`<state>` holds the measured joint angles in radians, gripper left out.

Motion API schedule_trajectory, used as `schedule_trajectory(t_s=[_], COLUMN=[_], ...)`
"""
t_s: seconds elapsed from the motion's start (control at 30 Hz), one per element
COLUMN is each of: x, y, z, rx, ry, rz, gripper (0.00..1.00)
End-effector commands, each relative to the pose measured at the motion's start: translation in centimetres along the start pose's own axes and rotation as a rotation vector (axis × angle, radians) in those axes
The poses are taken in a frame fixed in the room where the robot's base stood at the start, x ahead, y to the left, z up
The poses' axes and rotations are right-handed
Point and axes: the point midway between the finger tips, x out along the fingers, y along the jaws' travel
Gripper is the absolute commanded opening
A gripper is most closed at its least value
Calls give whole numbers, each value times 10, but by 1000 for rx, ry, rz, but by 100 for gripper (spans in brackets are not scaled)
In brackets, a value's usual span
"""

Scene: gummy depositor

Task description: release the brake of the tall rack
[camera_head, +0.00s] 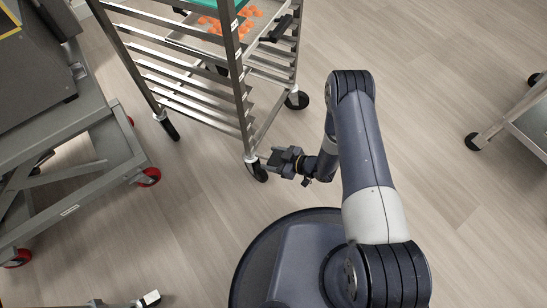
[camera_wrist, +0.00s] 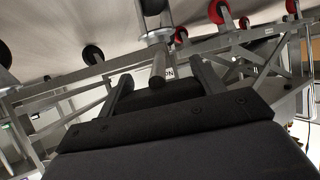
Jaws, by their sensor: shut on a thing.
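The tall rack (camera_head: 239,75) is a steel frame on black casters at the upper middle of the head view. Its near corner caster (camera_head: 259,173) is beside my gripper (camera_head: 274,162), which reaches in low from the right. In the wrist view, my gripper (camera_wrist: 163,85) has one finger on each side of a dark brake pedal (camera_wrist: 165,95) and is shut on it. A white label reading "ON" and a grey round stub show just beyond the pedal. The caster wheel (camera_wrist: 153,5) is at the top edge. Part of the pedal is hidden in the jaws.
A grey cart (camera_head: 70,212) with red casters stands to the left. Another metal cart (camera_head: 524,122) is at the right edge. The rack holds a tray (camera_head: 190,43) with orange pieces. The floor right of my arm is clear.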

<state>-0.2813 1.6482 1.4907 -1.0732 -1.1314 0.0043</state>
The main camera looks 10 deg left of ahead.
Motion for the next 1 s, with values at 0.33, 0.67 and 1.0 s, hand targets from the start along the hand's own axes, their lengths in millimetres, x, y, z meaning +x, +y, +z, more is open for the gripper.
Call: schedule_trajectory(t_s=[0.33,0.67,1.0], x=[0,0,-36], y=[0,0,1], z=[-2,-1,-3], rx=[-2,-2,2], ry=[5,4,2], rz=[0,1,4], gripper=[74,85,85])
